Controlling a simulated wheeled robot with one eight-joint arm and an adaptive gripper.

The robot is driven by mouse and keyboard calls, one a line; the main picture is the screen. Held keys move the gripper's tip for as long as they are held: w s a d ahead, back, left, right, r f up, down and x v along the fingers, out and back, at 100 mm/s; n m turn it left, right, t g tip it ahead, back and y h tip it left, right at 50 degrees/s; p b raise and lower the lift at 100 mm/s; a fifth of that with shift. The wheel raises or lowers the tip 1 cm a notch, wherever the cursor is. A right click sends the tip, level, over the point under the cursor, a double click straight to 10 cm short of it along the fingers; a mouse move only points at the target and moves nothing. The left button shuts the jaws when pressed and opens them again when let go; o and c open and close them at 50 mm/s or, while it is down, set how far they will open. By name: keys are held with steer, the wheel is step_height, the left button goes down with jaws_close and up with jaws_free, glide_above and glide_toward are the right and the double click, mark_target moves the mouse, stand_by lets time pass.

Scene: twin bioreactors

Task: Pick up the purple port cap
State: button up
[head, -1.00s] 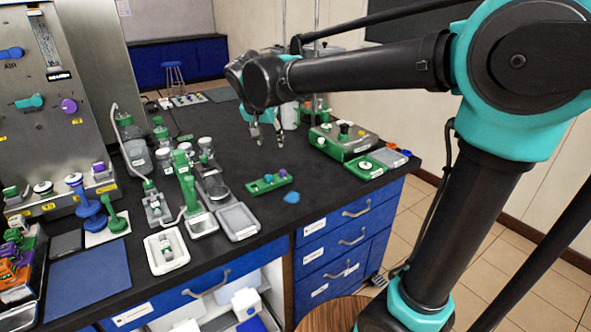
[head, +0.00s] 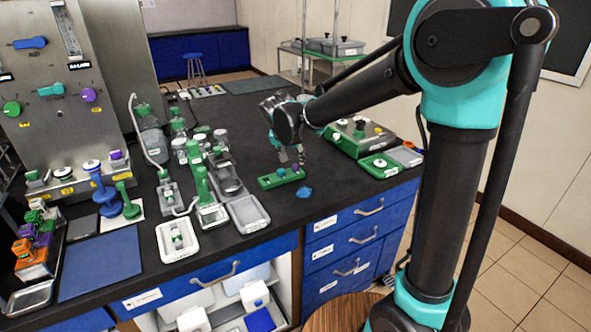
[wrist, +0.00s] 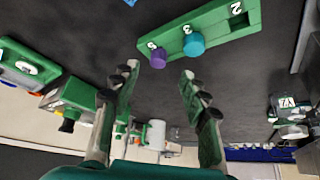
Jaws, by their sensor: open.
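The purple port cap (wrist: 159,57) stands in a numbered slot at one end of a green rack (wrist: 222,32). A teal-blue cap (wrist: 193,44) stands beside it, and the slot marked 2 is empty. In the head view the rack (head: 266,184) lies near the bench's front edge, with the purple cap (head: 296,168) at its right end, close below my fingers. My gripper (head: 291,158) is open and empty above the rack. In the wrist view the purple cap appears just beyond and between the fingertips of my gripper (wrist: 159,72); I see no contact.
A blue piece (head: 304,192) lies on the bench in front of the rack. A green-and-grey device (head: 358,138) and green tray (head: 380,166) stand to the right. Glassware and a grey tray (head: 247,214) stand to the left. Dark bench behind the rack is clear.

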mark_target(295, 166)
steer(key=shift+x, duration=2.65)
steer(key=shift+w+d+r, duration=0.1)
steer(key=shift+d, duration=0.05)
steer(key=shift+c, duration=0.2)
steer(key=c, duration=0.9)
